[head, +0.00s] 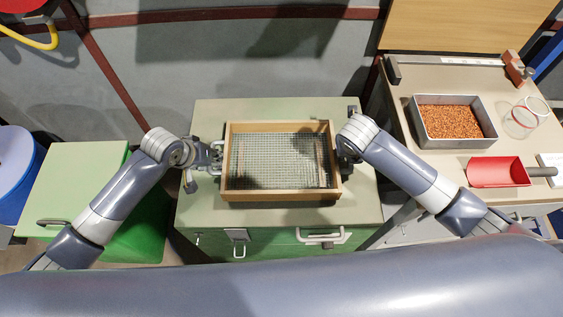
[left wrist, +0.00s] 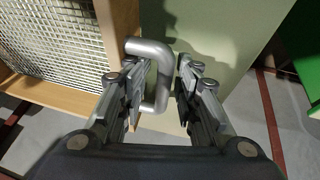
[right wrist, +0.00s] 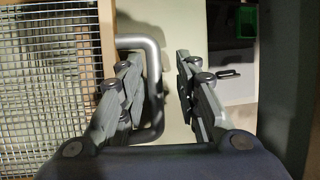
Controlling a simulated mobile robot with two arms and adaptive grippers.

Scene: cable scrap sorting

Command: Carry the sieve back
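The sieve (head: 277,196), a wooden frame with wire mesh, is over the pale green cabinet top (head: 358,208); I cannot tell whether it rests there. It has a grey metal handle on each side. My left gripper (head: 212,158) is at the left handle; in the left wrist view the handle (left wrist: 162,75) stands between its open fingers (left wrist: 158,82). My right gripper (head: 345,155) is at the right side; in the right wrist view the handle (right wrist: 155,80) lies between its open fingers, closer to the left finger. The right fingertips are mostly hidden in the head view.
On the right bench are a metal tray (head: 425,130) of copper-coloured granules, a red scoop (head: 495,172) and clear glass jars (head: 520,121). A lower green-topped unit (head: 75,175) and a blue bin (head: 20,165) stand left. Cabinet top is free around the sieve.

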